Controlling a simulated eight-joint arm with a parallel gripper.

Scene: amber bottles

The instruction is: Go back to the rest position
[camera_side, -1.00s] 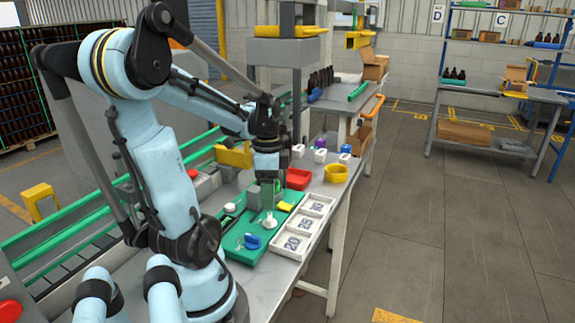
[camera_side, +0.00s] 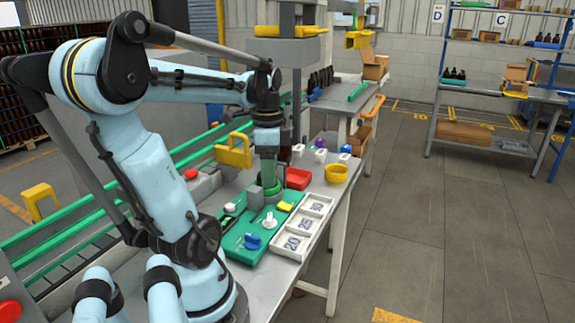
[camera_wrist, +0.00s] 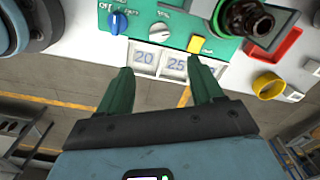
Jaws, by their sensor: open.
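My gripper (camera_side: 268,178) points down above the green panel in the side view. In the wrist view its two green fingers (camera_wrist: 159,66) stand apart with nothing held between them. A dark bottle (camera_wrist: 250,20) shows from above at the upper right of the wrist view, in or over a square grey holder on the green panel (camera_wrist: 225,50). The gripper is beside the bottle, not around it. In the side view the bottle cannot be told apart behind the fingers.
A white tray with numbered compartments (camera_side: 291,243) lies along the panel's right side. The panel carries a blue knob (camera_side: 252,241), a white knob (camera_side: 269,221) and a yellow block (camera_side: 285,206). A red bin (camera_side: 298,178) and a yellow ring-shaped container (camera_side: 336,173) stand behind.

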